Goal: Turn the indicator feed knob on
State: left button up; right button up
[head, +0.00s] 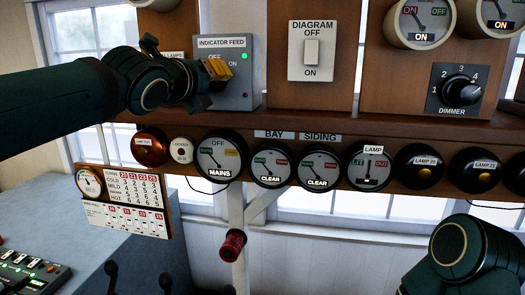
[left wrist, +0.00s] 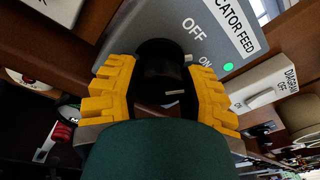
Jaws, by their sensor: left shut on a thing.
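The grey indicator feed panel (head: 236,88) is on the shelf at the upper left of the head view, marked OFF and ON, with a green light (head: 244,56) lit beside the lettering. My left gripper (head: 217,69) is in front of the panel and hides the knob in the head view. In the left wrist view, the round black knob (left wrist: 160,55) sits between the yellow fingers of my left gripper (left wrist: 160,80), which are shut on its sides. A small white mark shows on the panel near ON. The knob's exact setting is hard to tell. My right gripper is out of view.
A diagram switch (head: 311,52) is right of the panel, and a dimmer knob (head: 459,89) farther right. Several round dials, including the mains dial (head: 220,157), line the board below. A red handle (head: 232,245) is lower down. My right arm shows at bottom right.

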pick_arm(q)
jog(key=shift+m, duration=1.2)
jog(key=o, duration=1.7)
jog(key=shift+c, duration=0.2)
jog(key=shift+s, duration=0.1)
jog(key=shift+d+f+b+v, duration=0.15)
jog(key=shift+b+v, duration=0.15)
jog(key=shift+v, duration=1.15)
jog(key=shift+d+f+b+v, duration=0.15)
jog(key=shift+b+v, duration=0.1)
jog(key=shift+v, duration=1.15)
jog(key=shift+s, duration=0.1)
